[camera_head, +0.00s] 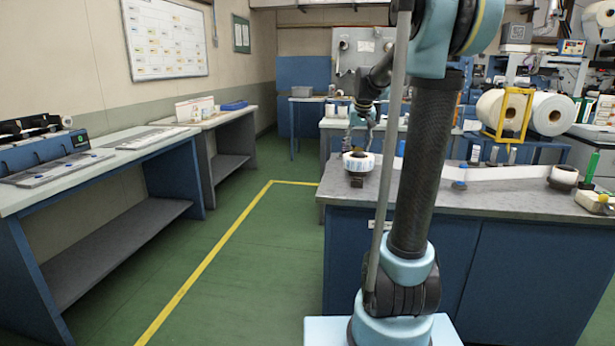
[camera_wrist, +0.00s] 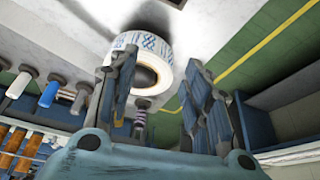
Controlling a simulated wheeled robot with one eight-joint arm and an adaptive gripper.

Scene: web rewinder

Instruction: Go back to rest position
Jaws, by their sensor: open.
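A white roll with a blue printed pattern (camera_head: 358,163) sits at that corner of the counter, just below the fingers. The roll also shows in the wrist view (camera_wrist: 152,44), beyond the fingers and partly covered by the left one. Whether a fingertip touches the roll I cannot tell.
A white web strip (camera_head: 500,175) runs along the counter to another roll (camera_head: 564,177) at the right. A yellow frame (camera_head: 507,112) with large white rolls stands behind. Side benches (camera_head: 100,160) line the left wall. The green floor between them and the counter is clear.

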